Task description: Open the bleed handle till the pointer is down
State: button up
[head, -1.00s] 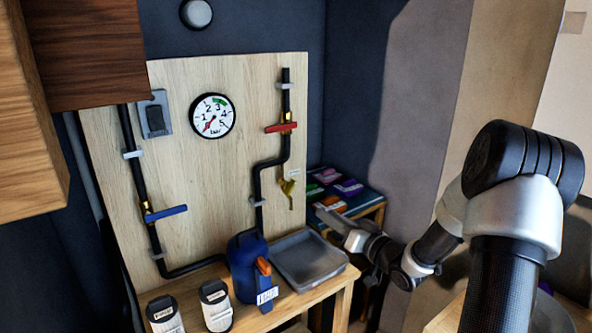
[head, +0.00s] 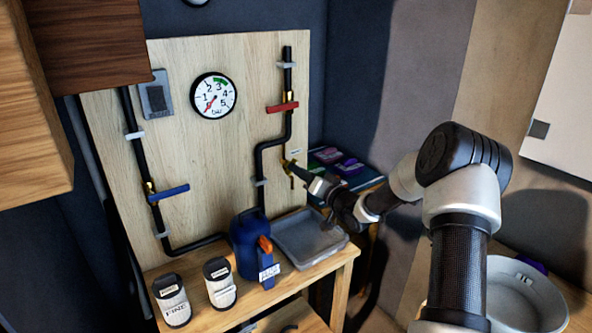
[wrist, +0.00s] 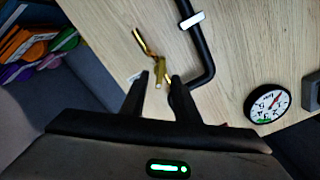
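The brass bleed valve with its handle (head: 291,178) is on the right of the wooden board, below the black pipe. It also shows in the wrist view (wrist: 141,42), with one end pointing towards my fingers. My gripper (head: 303,174) is at the valve from the right. In the wrist view my gripper's fingers (wrist: 159,78) are apart, and the brass end lies at the gap between their tips. I cannot tell whether they touch it. The white gauge (head: 213,96) has its red pointer at the lower left, below the 1.
A red lever (head: 282,107) lies across the right pipe and a blue lever (head: 168,193) across the left one. A grey tray (head: 312,240), a blue jug (head: 245,245) and two white-labelled containers (head: 220,284) stand on the bench below. Coloured packets (head: 350,166) lie behind my gripper.

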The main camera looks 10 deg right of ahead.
jog(key=shift+x, duration=1.4)
grip_shut()
jog(key=n+b, duration=0.4)
jog(key=b, duration=0.1)
jog(key=shift+n, duration=0.3)
grip_release()
